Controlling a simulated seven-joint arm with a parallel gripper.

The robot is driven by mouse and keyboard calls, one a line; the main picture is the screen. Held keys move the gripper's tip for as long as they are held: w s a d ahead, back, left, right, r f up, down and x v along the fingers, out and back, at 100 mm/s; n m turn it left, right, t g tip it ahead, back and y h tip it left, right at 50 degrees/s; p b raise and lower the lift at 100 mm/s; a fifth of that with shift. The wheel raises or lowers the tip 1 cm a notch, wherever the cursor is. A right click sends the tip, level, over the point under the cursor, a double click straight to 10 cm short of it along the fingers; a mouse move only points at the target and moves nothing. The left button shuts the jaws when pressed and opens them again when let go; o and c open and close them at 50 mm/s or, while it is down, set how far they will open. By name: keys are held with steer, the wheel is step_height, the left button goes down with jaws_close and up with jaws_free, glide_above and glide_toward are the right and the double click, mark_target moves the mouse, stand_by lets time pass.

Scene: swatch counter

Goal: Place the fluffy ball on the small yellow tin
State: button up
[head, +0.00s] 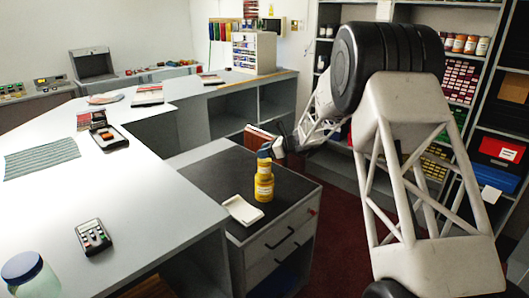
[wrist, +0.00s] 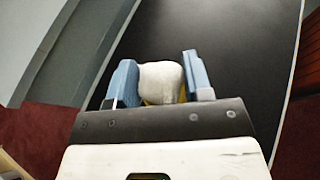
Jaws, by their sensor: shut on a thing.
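My gripper (wrist: 161,82) shows in the wrist view with its two blue fingers on either side of a white fluffy ball (wrist: 161,78), shut on it. A sliver of yellow shows just under the ball. In the head view my gripper (head: 265,152) is directly above the yellow tin (head: 264,188), which stands upright on the dark top of a low cabinet. The ball is hard to make out there, behind a blue finger. I cannot tell whether it touches the tin.
A shallow white dish (head: 242,210) lies left of the tin on the dark cabinet top (head: 205,172). A reddish-brown block (head: 262,138) stands behind. The long pale counter (head: 150,205) holds a calculator (head: 93,237) and a jar (head: 30,274). The cabinet top's far left is clear.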

steer(key=shift+f, duration=0.1)
steer(key=o, duration=0.9)
steer(key=v, duration=1.2)
steer(key=shift+r, duration=0.25)
